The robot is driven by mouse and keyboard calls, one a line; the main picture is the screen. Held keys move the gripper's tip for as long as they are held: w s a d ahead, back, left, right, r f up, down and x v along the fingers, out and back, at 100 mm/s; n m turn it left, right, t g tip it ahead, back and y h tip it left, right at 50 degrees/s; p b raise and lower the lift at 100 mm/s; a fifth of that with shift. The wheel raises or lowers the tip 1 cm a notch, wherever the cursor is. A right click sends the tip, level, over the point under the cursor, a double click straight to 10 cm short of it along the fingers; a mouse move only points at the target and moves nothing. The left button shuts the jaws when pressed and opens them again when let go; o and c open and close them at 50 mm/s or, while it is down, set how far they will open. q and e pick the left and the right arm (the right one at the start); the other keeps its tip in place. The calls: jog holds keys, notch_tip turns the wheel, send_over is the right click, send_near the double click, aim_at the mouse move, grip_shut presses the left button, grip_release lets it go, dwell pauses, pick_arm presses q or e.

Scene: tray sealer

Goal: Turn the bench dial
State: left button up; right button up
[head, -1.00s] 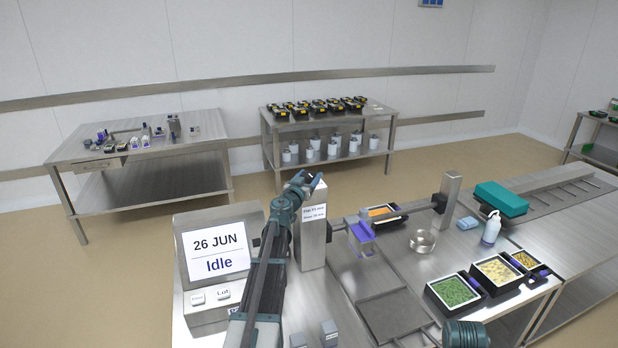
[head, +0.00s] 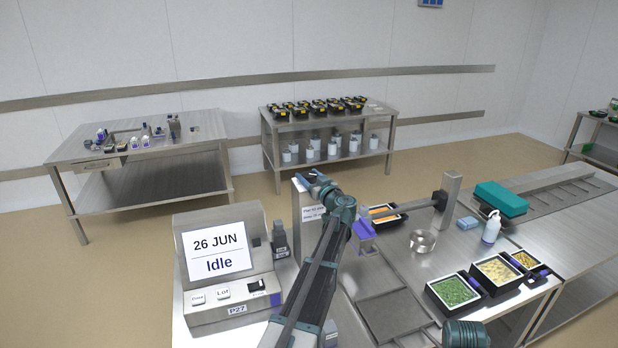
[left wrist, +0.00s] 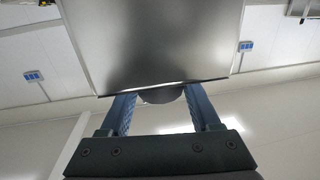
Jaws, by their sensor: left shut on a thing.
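The bench post (head: 309,213) is a grey metal block with a printed label, standing right of the display console. My left gripper (head: 310,179) is at the top of this post, and my forearm hides much of its right side. In the left wrist view the two blue fingers (left wrist: 160,99) are on either side of a dark rounded dial (left wrist: 161,96), which shows under the edge of a grey metal face. The gripper is shut on this dial. The dial's markings are not visible. My right gripper is not in view.
The console (head: 217,262) screen reads "26 JUN" and "Idle". A flat dark plate (head: 393,316) lies in front.

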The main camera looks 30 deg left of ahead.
pick_arm(q)
jog(key=shift+n+g+y, duration=0.7)
jog(key=shift+g, duration=0.4)
jog(key=o, duration=1.4)
jog(key=shift+c, duration=0.2)
jog(key=v, duration=1.3)
jog(key=shift+s+d, duration=0.2)
jog(key=shift+d, duration=0.1)
jog(key=shift+a+r, duration=0.1)
jog(key=x, duration=1.3)
jog(key=shift+w+a, duration=0.2)
jog(key=shift+a, duration=0.05)
